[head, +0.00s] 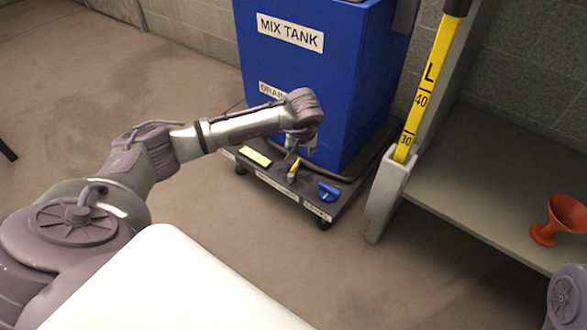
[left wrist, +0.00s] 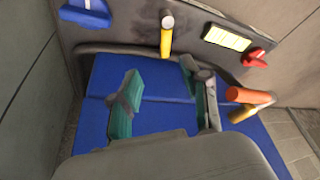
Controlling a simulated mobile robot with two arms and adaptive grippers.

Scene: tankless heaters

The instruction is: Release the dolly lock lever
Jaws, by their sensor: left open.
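The black dolly (head: 340,195) stands on the floor under the blue mix tank (head: 330,75). A short upright lever with a yellow grip (head: 293,167) rises from its front deck; in the left wrist view this yellow lever (left wrist: 167,35) is at top centre. The labels on the dolly edge are too small to read. My left gripper (head: 301,145) is above the deck, by the tank's front and just behind the lever. In the left wrist view its teal fingers (left wrist: 160,85) are apart, with nothing between them and the yellow lever beyond their tips. My right gripper is out of view.
The left wrist view shows a red knob (left wrist: 258,58) and an orange handle (left wrist: 250,96). A shelf (head: 480,185) with an orange funnel (head: 563,220) stands right. Floor ahead is clear.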

